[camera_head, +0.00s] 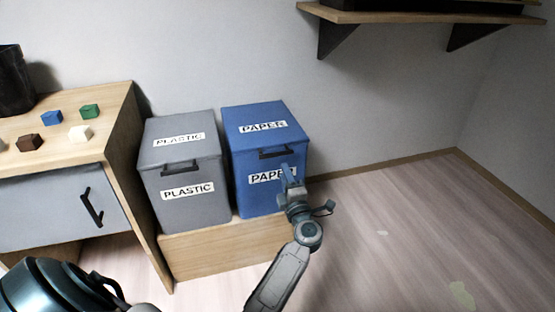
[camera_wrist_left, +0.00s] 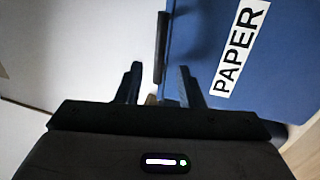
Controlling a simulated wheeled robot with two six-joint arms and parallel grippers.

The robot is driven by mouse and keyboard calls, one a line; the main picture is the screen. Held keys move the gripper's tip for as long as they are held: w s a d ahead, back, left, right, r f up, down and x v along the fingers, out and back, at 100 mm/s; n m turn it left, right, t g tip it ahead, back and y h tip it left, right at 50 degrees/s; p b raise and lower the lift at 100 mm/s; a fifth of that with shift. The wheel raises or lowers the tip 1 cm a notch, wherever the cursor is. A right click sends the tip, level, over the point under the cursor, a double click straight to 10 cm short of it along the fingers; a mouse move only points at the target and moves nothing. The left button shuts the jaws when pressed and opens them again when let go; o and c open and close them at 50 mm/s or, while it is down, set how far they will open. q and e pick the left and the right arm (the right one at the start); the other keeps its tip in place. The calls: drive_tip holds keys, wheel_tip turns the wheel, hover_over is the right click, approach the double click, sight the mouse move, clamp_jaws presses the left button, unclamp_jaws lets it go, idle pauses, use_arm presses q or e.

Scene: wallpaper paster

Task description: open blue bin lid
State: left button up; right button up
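The blue bin (camera_head: 247,190), labelled PAPER on its lid and front, stands upright with its blue lid (camera_head: 262,112) closed. A dark lid handle (camera_head: 273,154) juts out at the lid's front edge. My left gripper (camera_head: 288,170) is in front of the bin, just below and right of the handle, and covers part of the front label. In the left wrist view, the gripper (camera_wrist_left: 160,66) is open and empty. The handle (camera_wrist_left: 161,46) lies ahead of the fingertips, roughly in line with the gap between them. My right gripper is not in view.
A grey PLASTIC bin (camera_head: 185,212), lid closed, stands left of the blue bin on a low wooden platform (camera_head: 215,254). A wooden-topped cabinet (camera_head: 112,103) with small blocks is further left. A shelf (camera_head: 420,17) hangs above right. The floor (camera_head: 420,235) on the right is open.

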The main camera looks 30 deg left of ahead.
sight(277, 154)
use_arm(q)
drive_tip(key=b+x, duration=0.1)
drive_tip(key=x, duration=0.8)
drive_tip(key=shift+w+a, duration=0.1)
drive_tip(key=shift+w, duration=0.05)
drive_tip(key=shift+c, duration=0.4)
clamp_jaws()
